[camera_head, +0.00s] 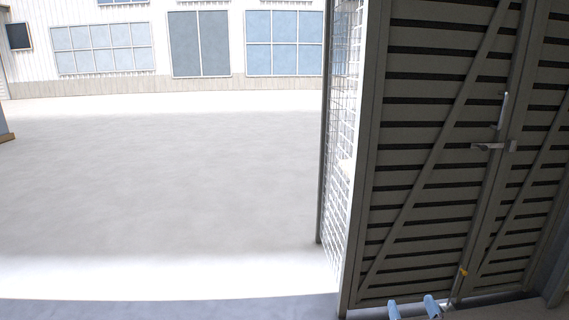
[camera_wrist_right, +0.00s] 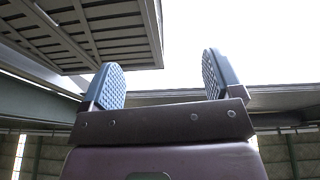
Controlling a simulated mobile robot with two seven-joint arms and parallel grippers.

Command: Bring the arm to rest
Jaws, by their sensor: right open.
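My right gripper (camera_head: 413,304) is at the bottom edge of the head view, in front of the foot of a slatted door. Only its two blue fingertips and a little of its body show there. In the right wrist view the gripper (camera_wrist_right: 161,75) is open. Its two blue ribbed fingers stand well apart with nothing between them. My left gripper is not in view.
The dark slatted door (camera_head: 425,150) with a metal handle (camera_head: 488,147) fills the right side. A thin rod with a yellow top (camera_head: 462,272) is near its foot. A mesh panel (camera_head: 341,150) stands left of it. The grey floor (camera_head: 160,180) at left is open.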

